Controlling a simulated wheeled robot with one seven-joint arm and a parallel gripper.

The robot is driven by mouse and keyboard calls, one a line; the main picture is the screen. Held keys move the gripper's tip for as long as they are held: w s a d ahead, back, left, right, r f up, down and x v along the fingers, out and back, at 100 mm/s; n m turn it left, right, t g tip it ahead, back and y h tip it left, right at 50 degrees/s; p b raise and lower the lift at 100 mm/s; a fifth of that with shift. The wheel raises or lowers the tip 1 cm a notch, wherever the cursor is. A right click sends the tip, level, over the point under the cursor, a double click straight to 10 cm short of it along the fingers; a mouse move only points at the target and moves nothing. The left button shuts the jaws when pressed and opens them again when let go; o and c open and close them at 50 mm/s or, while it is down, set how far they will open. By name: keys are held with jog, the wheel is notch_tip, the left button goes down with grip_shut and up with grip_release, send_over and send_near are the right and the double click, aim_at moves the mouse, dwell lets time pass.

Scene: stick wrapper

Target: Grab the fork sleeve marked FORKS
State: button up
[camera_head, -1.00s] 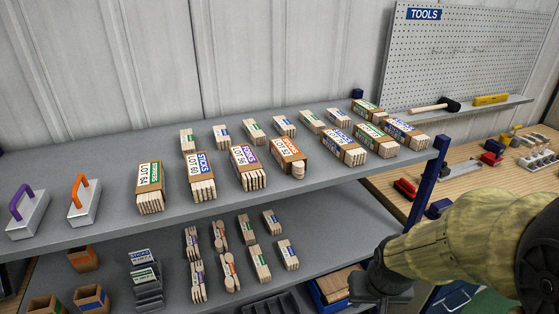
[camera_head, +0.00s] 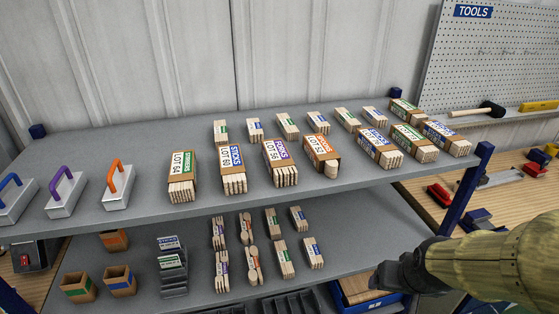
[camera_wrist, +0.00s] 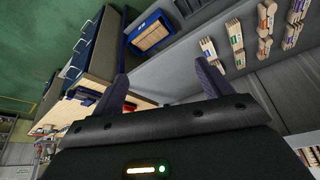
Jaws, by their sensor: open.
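The FORKS sleeve (camera_head: 280,162), a brown sleeve with a purple-edged label reading LOT 56 and pale wooden pieces showing at its front, lies on the upper shelf. It sits between the blue-labelled STICKS sleeve (camera_head: 232,170) and an orange-labelled LOT 52 sleeve (camera_head: 322,154). My gripper (camera_wrist: 164,82) is open and empty in the wrist view, two dark fingers apart. In the head view my gripper (camera_head: 388,276) is dark and low at the right, well away from the FORKS sleeve. The FORKS sleeve cannot be made out in the wrist view.
The upper shelf (camera_head: 130,150) carries other sleeves, small bundles and handled blocks (camera_head: 118,186). The lower shelf holds loose bundles (camera_head: 221,270), small boxes (camera_head: 120,282) and a grey rack (camera_head: 172,268). A blue shelf post (camera_head: 468,195) stands near my arm. A blue bin (camera_head: 362,290) is below.

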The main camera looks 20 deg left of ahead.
jog(key=w+a+r+n+t+y, duration=0.2)
jog(key=a+r+t+y, duration=0.1)
jog(key=a+r, duration=0.7)
jog(key=w+a+r+n+t+y, duration=0.2)
jog(key=a+r+n+t+y, duration=0.1)
jog(key=a+r, duration=0.7)
jog(key=shift+w+a+t+p, duration=0.15)
jog(key=shift+a+t+p, duration=0.35)
jog(key=shift+a, duration=0.55)
jog(key=shift+w+a+f, duration=0.1)
jog(key=p, duration=0.4)
send_near(281, 159)
jog(key=shift+x, duration=2.25)
